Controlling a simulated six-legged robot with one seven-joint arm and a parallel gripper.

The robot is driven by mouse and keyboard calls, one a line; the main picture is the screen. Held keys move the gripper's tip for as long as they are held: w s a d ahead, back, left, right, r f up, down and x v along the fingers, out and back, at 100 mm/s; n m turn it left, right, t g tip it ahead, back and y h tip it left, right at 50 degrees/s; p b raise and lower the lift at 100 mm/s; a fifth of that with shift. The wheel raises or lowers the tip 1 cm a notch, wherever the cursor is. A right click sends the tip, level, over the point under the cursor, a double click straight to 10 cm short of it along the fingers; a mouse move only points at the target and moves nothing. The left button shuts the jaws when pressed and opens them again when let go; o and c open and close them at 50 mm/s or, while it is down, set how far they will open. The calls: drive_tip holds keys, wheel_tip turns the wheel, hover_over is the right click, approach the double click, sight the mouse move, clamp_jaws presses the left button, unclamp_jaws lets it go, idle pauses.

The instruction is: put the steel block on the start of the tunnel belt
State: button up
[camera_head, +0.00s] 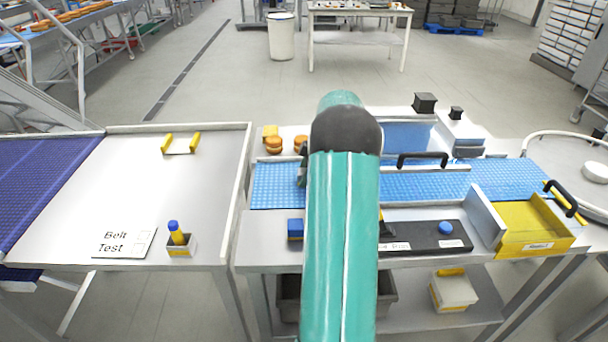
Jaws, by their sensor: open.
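The tunnel belt (272,188) is blue and runs left to right across the right-hand table. Its left stretch is bare, and a clear-looking blue panel with a black handle (422,157) stands over its middle. My teal arm covers the centre of the view. Only a dark sliver of my gripper (302,166) shows at the arm's left edge, over the belt; its fingertips are hidden. I cannot make out a steel block; it may be behind my arm. A dark tray (420,236) with white labels holds a blue round piece (446,228), and its left part is partly hidden.
A blue block (295,229) lies at the table's front. Orange rounds (273,145) stand behind the belt. A yellow bin (530,222) is at the right. The left table has a marker cup (180,245), a "Belt Test" card (125,242) and wide bare room.

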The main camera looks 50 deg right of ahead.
drive_tip(key=v, duration=1.1)
drive_tip(key=w+a+r+m+h, duration=0.1)
drive_tip(key=a+r, duration=0.2)
drive_tip(key=a, duration=0.6)
drive_tip(key=w+a+r+m, duration=0.15)
drive_tip(key=a+r, duration=0.25)
drive_tip(key=a, duration=0.6)
drive_tip(key=a+r+m+h, duration=0.1)
drive_tip(key=a+r, duration=0.2)
drive_tip(key=a, duration=0.6)
drive_tip(key=s+a+f+m+t, duration=0.1)
drive_tip(key=s+a+f+m, duration=0.1)
drive_tip(key=s+a, duration=0.5)
drive_tip(key=s+a+f+m+t+h, duration=0.1)
drive_tip(key=s+a+m, duration=0.1)
drive_tip(key=s+a, duration=0.6)
drive_tip(key=a, duration=0.7)
drive_tip(key=shift+s+f+m, duration=0.25)
drive_tip(key=shift+f+m, duration=0.1)
drive_tip(key=shift+f, duration=0.05)
